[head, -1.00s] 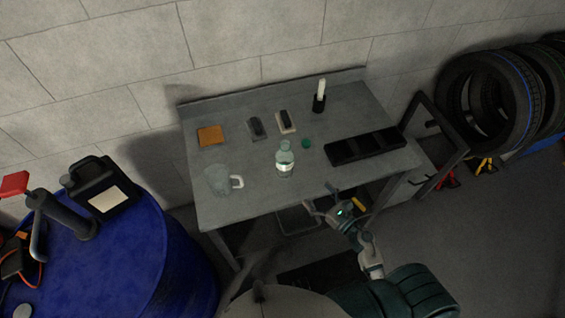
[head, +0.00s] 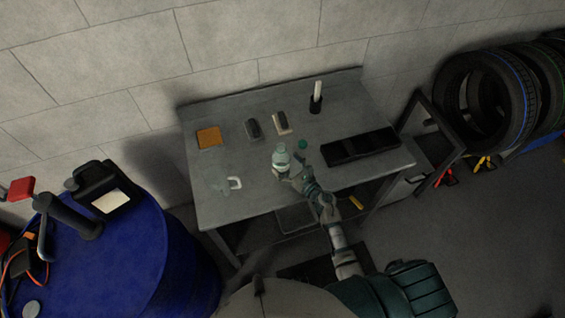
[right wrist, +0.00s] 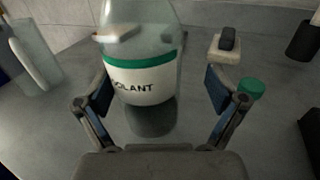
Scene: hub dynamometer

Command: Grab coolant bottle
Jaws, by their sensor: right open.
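The coolant bottle (head: 281,158) is clear with a green-banded white label and stands upright on the grey table (head: 240,207). In the right wrist view, the bottle (right wrist: 145,75) shows its label reading "OLANT", its first letter or letters out of sight. My right gripper (head: 289,175) is at the bottle's near side, hiding its lower part in the head view. In the right wrist view, the open fingers (right wrist: 160,90) stand apart on either side of the bottle, with a gap on the right. My left gripper is not in view.
A clear pitcher (head: 220,180) stands left of the bottle. A green cap (head: 302,144) lies to its right, near a black tray (head: 361,147). An orange cloth or pad (head: 209,137) and two small blocks lie behind. A blue drum (head: 120,250) stands left of the table.

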